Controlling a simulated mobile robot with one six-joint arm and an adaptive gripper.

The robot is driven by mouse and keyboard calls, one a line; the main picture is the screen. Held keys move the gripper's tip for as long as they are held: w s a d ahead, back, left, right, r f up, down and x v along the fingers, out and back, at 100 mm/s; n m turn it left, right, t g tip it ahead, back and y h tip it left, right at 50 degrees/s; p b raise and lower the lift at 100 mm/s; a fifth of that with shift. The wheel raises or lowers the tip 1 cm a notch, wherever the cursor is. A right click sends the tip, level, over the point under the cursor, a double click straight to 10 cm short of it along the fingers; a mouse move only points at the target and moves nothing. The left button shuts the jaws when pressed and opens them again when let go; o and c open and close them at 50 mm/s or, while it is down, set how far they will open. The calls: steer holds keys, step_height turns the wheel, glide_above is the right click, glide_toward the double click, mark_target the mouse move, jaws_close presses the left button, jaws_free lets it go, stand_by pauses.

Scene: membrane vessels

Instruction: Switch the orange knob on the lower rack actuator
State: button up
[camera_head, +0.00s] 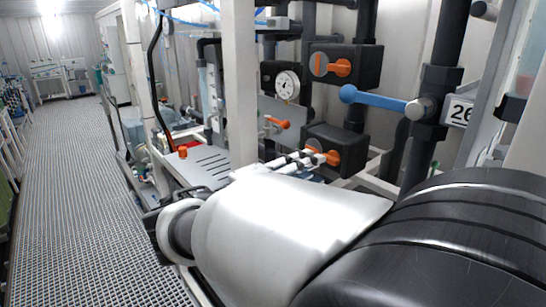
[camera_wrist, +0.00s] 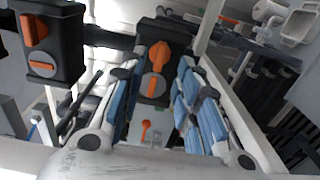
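The lower rack actuator (camera_head: 340,139) is a black box at the middle right of the head view. Its orange knob (camera_head: 331,158) is partly covered by my gripper (camera_head: 301,159), whose fingers point at it. In the wrist view, a black actuator box with an orange knob (camera_wrist: 157,56) and a slotted orange disc below it sits centrally beyond the fingertips. I take it for the lower actuator. My gripper (camera_wrist: 157,78) is open, its blue-padded fingers spread to either side of this knob, with nothing held. Contact with the box cannot be told.
A second black actuator (camera_head: 360,55) with an orange handle is above; another box (camera_wrist: 62,50) shows at left in the wrist view. A gauge (camera_head: 287,85), a blue lever (camera_head: 372,99), a white post (camera_head: 240,90) and dark pipes crowd around. The grated aisle (camera_head: 80,190) is clear.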

mark_target(331, 159)
steer(key=x, duration=0.5)
jaws_close()
stand_by(0.3)
